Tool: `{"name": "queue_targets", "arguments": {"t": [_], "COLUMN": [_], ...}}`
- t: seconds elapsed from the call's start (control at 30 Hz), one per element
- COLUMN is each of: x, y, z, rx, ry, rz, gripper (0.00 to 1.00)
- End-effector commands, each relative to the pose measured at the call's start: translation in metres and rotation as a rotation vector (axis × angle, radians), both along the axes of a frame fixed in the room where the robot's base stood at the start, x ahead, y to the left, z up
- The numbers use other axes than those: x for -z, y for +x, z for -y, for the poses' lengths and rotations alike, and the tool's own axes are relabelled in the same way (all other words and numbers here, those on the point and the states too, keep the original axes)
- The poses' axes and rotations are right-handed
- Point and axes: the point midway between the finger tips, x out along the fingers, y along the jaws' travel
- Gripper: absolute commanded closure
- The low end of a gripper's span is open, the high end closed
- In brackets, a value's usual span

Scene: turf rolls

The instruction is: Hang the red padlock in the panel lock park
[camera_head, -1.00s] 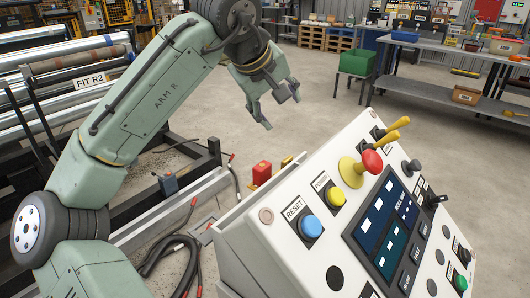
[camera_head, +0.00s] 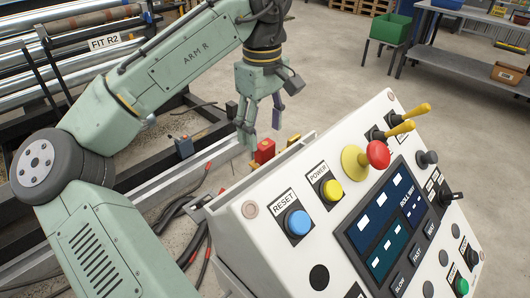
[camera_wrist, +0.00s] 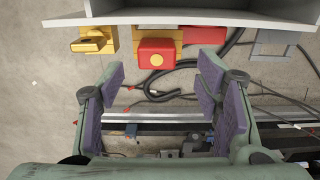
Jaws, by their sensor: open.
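The red padlock (camera_head: 265,150) stands behind the upper left edge of the control panel (camera_head: 250,209). In the wrist view a red block with a yellow round spot, seemingly the padlock (camera_wrist: 157,55), lies against a yellow part. My gripper (camera_head: 262,124) points down close above the padlock in the head view. In the wrist view my gripper (camera_wrist: 162,80) is open and empty, and the padlock is above the gap between its fingers. I cannot tell for sure which part is the panel lock park; its yellow parts may be those beside the padlock.
A yellow fitting (camera_wrist: 93,40) sits left of the padlock in the wrist view. The panel carries a blue button (camera_head: 298,223) and a red mushroom knob (camera_head: 378,154). Dark hoses (camera_head: 184,212) lie on the floor. A rail frame is at the left.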

Motion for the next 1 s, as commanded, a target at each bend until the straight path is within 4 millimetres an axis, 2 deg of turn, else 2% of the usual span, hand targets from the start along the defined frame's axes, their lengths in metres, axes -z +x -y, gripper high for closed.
{"name": "queue_targets", "arguments": {"t": [0.3, 0.6, 1.0], "x": [0.042, 0.048, 0.048], "y": [0.000, 0.000, 0.000], "z": [0.004, 0.005, 0.005], "rx": [0.000, 0.001, 0.001], "ry": [0.000, 0.000, -0.001], "rz": [0.000, 0.001, 0.001], "gripper": [0.42, 0.42, 0.68]}}
